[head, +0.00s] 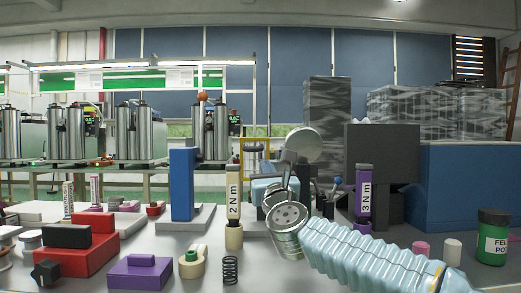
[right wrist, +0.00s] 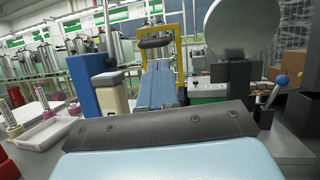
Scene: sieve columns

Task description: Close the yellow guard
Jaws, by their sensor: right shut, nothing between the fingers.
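The yellow guard (head: 269,146) is an upright frame at the middle of the table, partly hidden behind my right arm in the head view. In the right wrist view the yellow guard (right wrist: 183,68) stands upright ahead, with a dark roller shape across its upper part and a blue ribbed slab (right wrist: 158,88) in front of it. My right gripper (head: 287,181) is shut and empty, in front of the guard and slightly right of it in the head view. Its fingers are small there, and whether they touch anything is unclear. My left gripper is not in view.
A blue upright block (head: 182,185) and a cream "2 Nm" post (head: 234,205) stand left of the gripper. A dark machine with a pale round disc (right wrist: 230,25) and a blue-knobbed lever (right wrist: 282,80) stands right. A purple "3 Nm" post (head: 363,195) and green pot (head: 493,237) stand further right.

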